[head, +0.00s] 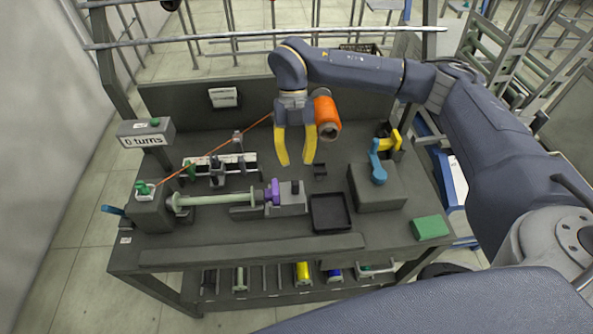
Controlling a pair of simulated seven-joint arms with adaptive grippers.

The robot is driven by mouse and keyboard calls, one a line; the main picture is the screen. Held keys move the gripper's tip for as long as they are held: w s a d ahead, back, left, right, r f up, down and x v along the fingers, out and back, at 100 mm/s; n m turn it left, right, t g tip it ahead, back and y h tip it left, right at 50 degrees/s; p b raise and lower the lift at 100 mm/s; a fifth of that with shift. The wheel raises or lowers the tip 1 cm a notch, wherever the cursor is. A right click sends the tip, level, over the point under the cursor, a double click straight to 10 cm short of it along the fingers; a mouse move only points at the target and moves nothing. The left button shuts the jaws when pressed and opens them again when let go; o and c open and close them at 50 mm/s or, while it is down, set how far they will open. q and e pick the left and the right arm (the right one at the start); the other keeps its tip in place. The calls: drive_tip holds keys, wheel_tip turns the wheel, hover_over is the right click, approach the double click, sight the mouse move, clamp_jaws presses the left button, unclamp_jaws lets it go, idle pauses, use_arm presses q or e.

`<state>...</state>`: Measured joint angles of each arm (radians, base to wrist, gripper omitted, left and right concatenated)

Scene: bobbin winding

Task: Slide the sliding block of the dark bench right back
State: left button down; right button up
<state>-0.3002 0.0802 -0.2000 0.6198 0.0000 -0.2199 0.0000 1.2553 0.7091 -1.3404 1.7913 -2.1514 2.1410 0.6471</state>
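The dark bench (200,255) fills the middle of the head view. Its sliding block (292,203) is a grey block with a dark knob on top and a purple part (274,190) at its left side. A pale green bobbin tube (220,200) lies between the headstock (150,212) on the left and the purple part; I cannot tell if the purple part touches its end. My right gripper (296,160) has yellow fingers pointing down, spread apart and empty, above and behind the block. My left gripper is not in view.
An orange spool (323,112) stands behind my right gripper, its thread running left to the headstock. A black tray (330,212) sits right of the block. A grey box (380,190) with a blue lever and a green block (431,228) stand further right.

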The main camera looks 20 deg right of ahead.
drive_tip(key=shift+v, duration=1.75)
